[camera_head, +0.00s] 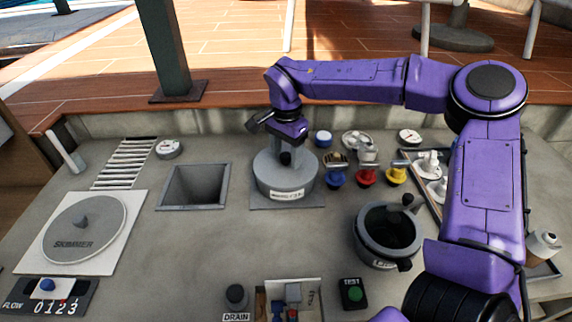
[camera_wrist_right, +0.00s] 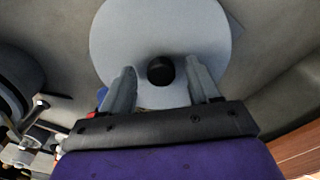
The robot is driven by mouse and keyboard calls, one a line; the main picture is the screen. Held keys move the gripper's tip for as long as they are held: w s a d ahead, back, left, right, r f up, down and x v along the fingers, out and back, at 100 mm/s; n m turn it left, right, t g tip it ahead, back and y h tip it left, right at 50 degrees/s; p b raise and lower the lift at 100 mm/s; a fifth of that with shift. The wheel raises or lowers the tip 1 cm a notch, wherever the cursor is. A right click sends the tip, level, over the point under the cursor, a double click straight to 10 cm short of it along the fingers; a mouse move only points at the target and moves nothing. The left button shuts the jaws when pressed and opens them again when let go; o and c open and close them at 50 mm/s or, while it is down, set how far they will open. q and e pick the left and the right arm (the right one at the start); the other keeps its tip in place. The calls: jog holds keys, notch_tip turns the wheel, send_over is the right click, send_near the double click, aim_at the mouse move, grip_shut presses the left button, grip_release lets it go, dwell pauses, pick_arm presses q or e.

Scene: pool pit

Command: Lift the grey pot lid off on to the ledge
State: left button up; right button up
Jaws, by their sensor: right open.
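The grey pot (camera_head: 285,192) stands on a square plate on the concrete top, with a label on its front. Its round grey lid (camera_wrist_right: 155,28) is on it and has a short black knob (camera_wrist_right: 160,71) in the middle. My right gripper (camera_head: 286,152) is over the lid, pointing down. In the wrist view its two grey fingers are open, one on each side of the knob, with gaps between. Whether the fingertips touch the lid is unclear. My left gripper is not in view. Which surface is the ledge is not clear; a raised wooden deck edge (camera_head: 235,104) runs behind.
Blue, red and yellow valves (camera_head: 366,176) stand right of the pot, close to my arm. A dark open pot (camera_head: 388,234) is in front of them. A square pit (camera_head: 195,186), a grate (camera_head: 125,163) and a skimmer lid (camera_head: 84,228) are on the left.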

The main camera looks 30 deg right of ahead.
aim_at(284, 155)
grip_shut()
jog(key=shift+r, duration=0.1)
jog(key=shift+r, duration=0.3)
jog(key=r, duration=0.2)
jog(key=shift+w+a+r, duration=0.1)
jog(key=shift+a+r, duration=0.15)
jog(key=shift+r, duration=0.15)
jog(key=w+a+r+b, duration=0.1)
jog(key=a+r, duration=0.8)
jog(key=a, duration=0.4)
jog(key=shift+a+r+b, duration=0.25)
jog(key=shift+a+b, duration=0.05)
jog(key=shift+w, duration=0.15)
